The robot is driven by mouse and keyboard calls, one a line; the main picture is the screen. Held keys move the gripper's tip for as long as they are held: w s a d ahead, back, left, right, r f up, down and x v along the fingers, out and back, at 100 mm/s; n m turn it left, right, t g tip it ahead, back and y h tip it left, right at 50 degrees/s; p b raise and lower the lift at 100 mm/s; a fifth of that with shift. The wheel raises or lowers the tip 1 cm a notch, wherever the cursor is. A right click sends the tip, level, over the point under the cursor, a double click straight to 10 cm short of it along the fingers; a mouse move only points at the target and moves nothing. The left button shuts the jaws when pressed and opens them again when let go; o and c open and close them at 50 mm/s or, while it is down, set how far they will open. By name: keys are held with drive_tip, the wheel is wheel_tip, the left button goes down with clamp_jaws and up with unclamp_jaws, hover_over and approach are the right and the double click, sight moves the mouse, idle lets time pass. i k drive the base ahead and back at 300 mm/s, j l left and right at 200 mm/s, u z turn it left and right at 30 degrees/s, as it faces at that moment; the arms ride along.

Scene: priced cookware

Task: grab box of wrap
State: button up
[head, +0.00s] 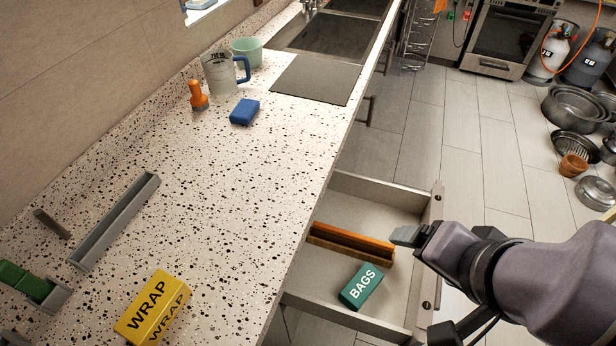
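The box of wrap (154,308) is yellow with black "WRAP" lettering. It lies on the speckled countertop (215,190) at the lower left, near the counter's front edge. My gripper (408,236) is over the open drawer at the right, well apart from the wrap box. Its grey fingertip area points left. I see it from the side and cannot tell whether the fingers are apart, and I see nothing clearly held.
The open drawer (362,187) holds a green "BAGS" box (362,287) and an orange-brown long item (350,243). A grey tray (117,222) and green block (24,281) are left. A blue sponge (244,112), orange-handled item (198,97) and jug (219,75) stand farther back.

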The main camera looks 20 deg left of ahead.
sight(148, 318)
drive_tip(key=u, duration=2.5)
